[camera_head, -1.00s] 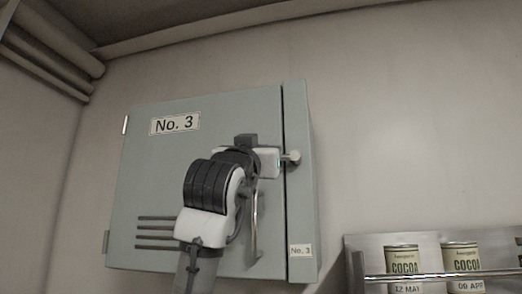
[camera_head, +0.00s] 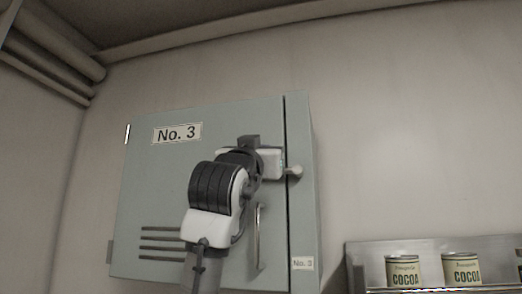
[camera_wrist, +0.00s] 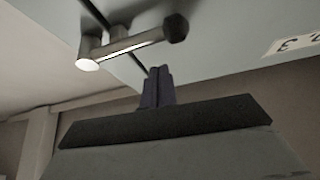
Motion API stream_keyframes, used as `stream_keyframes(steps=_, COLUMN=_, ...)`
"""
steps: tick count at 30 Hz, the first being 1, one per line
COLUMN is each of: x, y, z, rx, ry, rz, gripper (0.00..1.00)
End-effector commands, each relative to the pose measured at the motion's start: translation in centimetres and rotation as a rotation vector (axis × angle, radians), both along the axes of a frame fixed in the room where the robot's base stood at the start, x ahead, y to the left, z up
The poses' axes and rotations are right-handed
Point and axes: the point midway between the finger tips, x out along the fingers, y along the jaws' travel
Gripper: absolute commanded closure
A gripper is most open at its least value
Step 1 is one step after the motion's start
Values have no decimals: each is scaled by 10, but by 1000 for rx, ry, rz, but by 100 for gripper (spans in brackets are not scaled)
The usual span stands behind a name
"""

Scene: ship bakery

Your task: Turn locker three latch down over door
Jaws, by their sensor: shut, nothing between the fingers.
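The locker (camera_head: 150,205) has a grey-green door marked No. 3. Its latch (camera_head: 293,171), a small pale metal piece with a rounded end, sits near the seam at the upper right. In the wrist view the latch (camera_wrist: 130,47) is a short metal bar with a bright end at left and a dark knob at right. My gripper (camera_head: 283,164) is beside the latch in the head view, and my arm hides part of the door. In the wrist view its fingers (camera_wrist: 158,87) are together and empty, below the bar in the picture. I cannot tell whether they touch it.
A vertical door handle (camera_head: 259,237) is just below my wrist. A metal rack (camera_head: 365,249) with cocoa cans (camera_head: 403,270) is at the lower right. The wall right of the locker is bare.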

Motion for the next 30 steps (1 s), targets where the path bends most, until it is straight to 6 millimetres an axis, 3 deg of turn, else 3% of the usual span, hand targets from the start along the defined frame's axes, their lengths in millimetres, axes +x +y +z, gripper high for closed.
stream_keyframes(steps=2, x=4, y=-1, z=19, rx=-1, ry=0, rz=-1, gripper=100)
stream_keyframes(steps=4, x=-11, y=2, z=-5, rx=1, ry=-4, rz=1, gripper=100)
stream_keyframes(steps=6, x=-27, y=5, z=-13, rx=0, ry=-4, rz=0, gripper=100)
stream_keyframes(steps=15, x=-72, y=14, z=-36, rx=0, ry=-3, rz=1, gripper=100)
stream_keyframes(steps=30, x=-82, y=16, z=-39, rx=0, ry=-1, rz=0, gripper=100)
